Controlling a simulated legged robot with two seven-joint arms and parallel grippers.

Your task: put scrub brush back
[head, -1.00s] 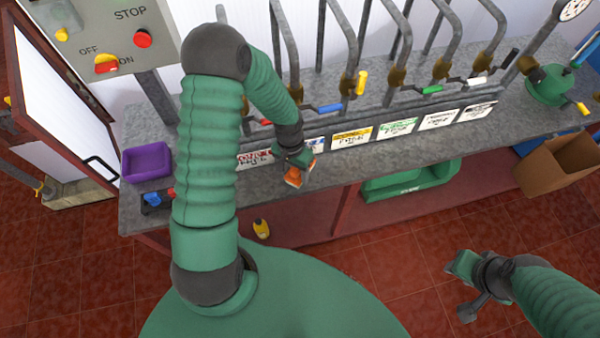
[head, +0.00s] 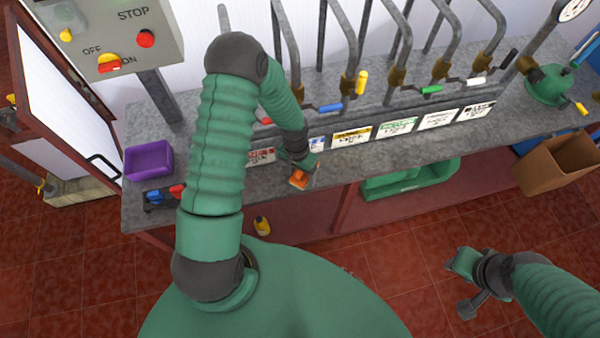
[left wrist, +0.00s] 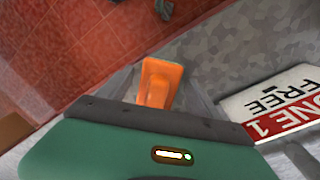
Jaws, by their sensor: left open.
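The orange object (head: 299,179), which looks like the scrub brush, is at the front edge of the grey bench, right at my left gripper (head: 303,168). In the left wrist view the orange piece (left wrist: 158,82) shows between the two grey fingers, with gaps beside it. The left gripper is open. The orange piece's lower end is hidden by my green hand, and I cannot tell whether it rests on the bench.
The bench (head: 410,152) carries bent pipes with coloured handles and a row of signs. A purple tray (head: 149,160) and blue and red pieces (head: 160,195) are at its left. A green bin (head: 410,182) sits below; a cardboard box (head: 556,165) is at right.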

